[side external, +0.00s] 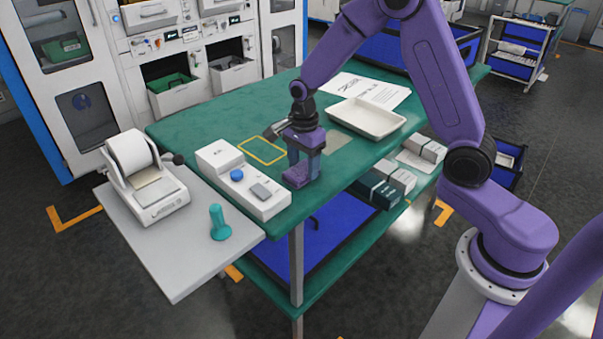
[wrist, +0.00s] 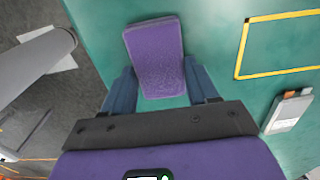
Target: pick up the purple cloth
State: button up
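The purple cloth (side external: 298,176) lies on the green table near its front edge, just right of a white box with a blue button. It looks like a flat, folded rectangle. It also shows in the wrist view (wrist: 154,52), with its near end between my two fingers. My gripper (side external: 304,160) points down over the cloth. In the wrist view my gripper (wrist: 159,74) has its blue-grey fingers wide apart, one on each side of the cloth. The fingertips are close to the cloth's edges; whether they touch it is hard to tell.
The white box (side external: 240,184) stands close at the left. A yellow outlined rectangle (side external: 262,151) marks the table behind. A white tray (side external: 367,120) and a paper sheet (side external: 368,90) lie farther back. A teal handled object (side external: 218,222) stands on the grey side table.

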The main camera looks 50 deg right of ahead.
aim_at(305, 169)
jog(key=shift+r, duration=0.15)
jog(key=shift+r, duration=0.2)
jog(key=r, duration=0.3)
jog(key=shift+s+r, duration=0.1)
jog(key=shift+s, duration=0.15)
jog(key=s+r, duration=0.9)
jog(key=s, duration=0.4)
jog(key=shift+s+d, duration=0.25)
jog(key=shift+d, duration=0.1)
jog(key=shift+o, duration=0.4)
jog(key=shift+w+r, duration=0.1)
